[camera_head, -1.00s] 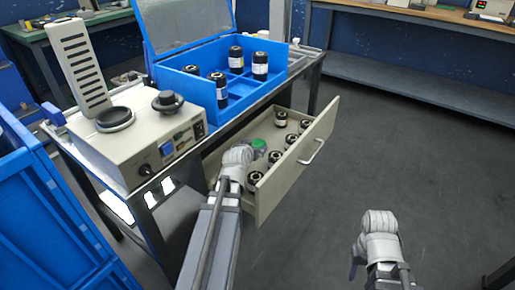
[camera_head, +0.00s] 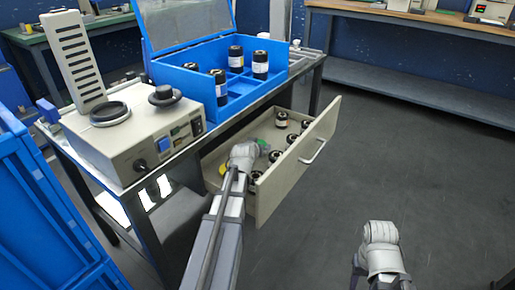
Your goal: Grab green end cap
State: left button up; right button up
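The green end cap (camera_head: 264,144) lies in the open drawer, and only a sliver of it shows past my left wrist. My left gripper (camera_head: 243,158) reaches over the drawer right at the cap. Its fingers are hidden behind the wrist, so I cannot tell whether they are open or touch the cap. A small yellow-green patch (camera_head: 222,168) shows just left of that wrist. My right gripper (camera_head: 357,272) hangs over the floor at the lower right, away from the drawer. Its fingers are mostly hidden.
The drawer (camera_head: 297,168) also holds several black cylinders (camera_head: 281,119). Above it, the bench carries a blue box (camera_head: 206,84) with black bottles and a beige machine (camera_head: 135,140). Blue crates (camera_head: 40,210) stand at the left. The floor at the right is clear.

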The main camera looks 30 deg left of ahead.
pick_arm(q)
jog(key=shift+c, duration=0.4)
jog(key=c, duration=0.9)
jog(key=shift+r, duration=0.1)
